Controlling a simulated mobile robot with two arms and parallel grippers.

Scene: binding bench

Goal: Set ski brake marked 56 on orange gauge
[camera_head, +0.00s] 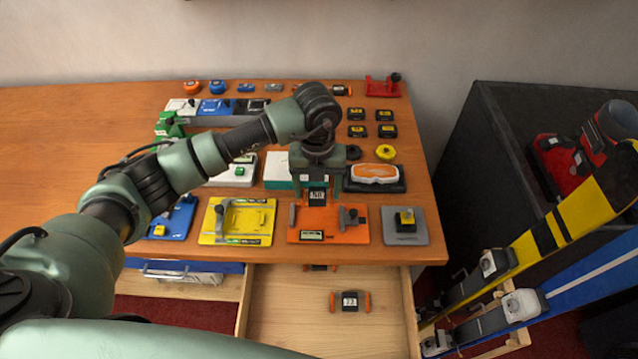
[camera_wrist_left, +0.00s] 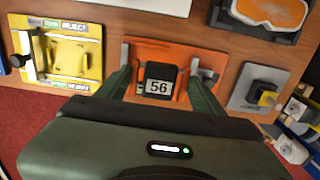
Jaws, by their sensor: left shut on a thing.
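The ski brake marked 56 (camera_wrist_left: 158,87) is a black block with a white label. It shows between the fingers of my left gripper (camera_wrist_left: 160,90) in the left wrist view. In the head view my left gripper (camera_head: 318,188) is shut on this brake (camera_head: 317,198) at the back edge of the orange gauge (camera_head: 345,232). The orange gauge is a flat plate with a black knob and a label at its front; it also shows behind the brake in the wrist view (camera_wrist_left: 207,62). I cannot tell whether the brake touches the plate. My right gripper is not in view.
A yellow gauge (camera_head: 212,222) lies left of the orange one, a grey plate with a yellow block (camera_head: 392,236) right. An open drawer (camera_head: 280,310) below holds a brake marked 33 (camera_head: 349,301) and another, partly hidden. Skis (camera_head: 560,225) stand at the right.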

